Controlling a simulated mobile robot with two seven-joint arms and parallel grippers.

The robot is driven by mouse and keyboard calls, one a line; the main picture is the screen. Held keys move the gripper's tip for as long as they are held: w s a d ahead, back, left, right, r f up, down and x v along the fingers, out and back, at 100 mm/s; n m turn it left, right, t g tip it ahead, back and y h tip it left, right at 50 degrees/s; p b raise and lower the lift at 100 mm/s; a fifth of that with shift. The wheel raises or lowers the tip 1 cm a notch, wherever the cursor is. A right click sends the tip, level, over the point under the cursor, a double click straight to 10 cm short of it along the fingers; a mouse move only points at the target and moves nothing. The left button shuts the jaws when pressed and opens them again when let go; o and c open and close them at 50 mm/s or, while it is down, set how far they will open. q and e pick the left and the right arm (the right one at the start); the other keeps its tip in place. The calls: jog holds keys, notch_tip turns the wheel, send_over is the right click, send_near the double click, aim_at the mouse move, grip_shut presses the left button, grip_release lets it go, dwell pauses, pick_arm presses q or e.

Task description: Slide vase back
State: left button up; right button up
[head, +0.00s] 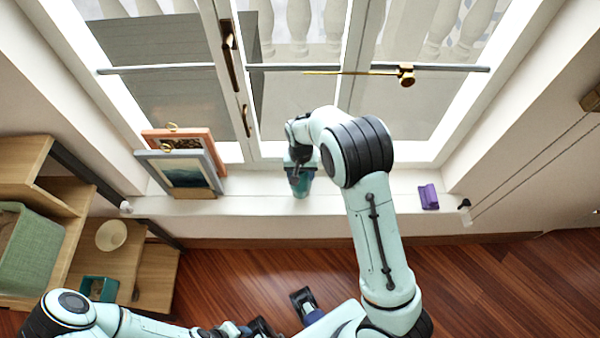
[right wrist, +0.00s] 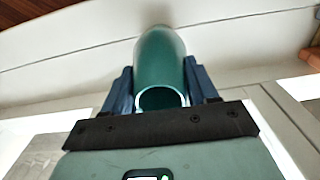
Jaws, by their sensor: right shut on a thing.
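The teal vase (head: 299,190) stands on the white windowsill (head: 250,205) in front of the window, in the middle of the head view. My right gripper (head: 300,170) reaches down to it from above and is shut on it. In the right wrist view the vase (right wrist: 161,62) sits between the two blue fingers, with its pale open rim towards the camera. The gripper hides the vase's upper part in the head view. My left gripper (head: 258,328) is low at the bottom edge, away from the sill, and its opening is unclear.
Two leaning picture frames (head: 188,168) stand on the sill left of the vase. A purple object (head: 428,197) lies to the right. The window (head: 290,100) has brass handles behind. Wooden shelves (head: 140,275) with a green basket (head: 38,250) are at left. The sill between vase and purple object looks clear.

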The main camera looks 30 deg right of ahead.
jog(key=o, duration=1.3)
jog(key=shift+o, duration=0.2)
notch_tip(320, 180, up, 14)
jog(key=p, duration=0.1)
jog(key=shift+f+p, duration=0.25)
jog(key=shift+p, duration=0.05)
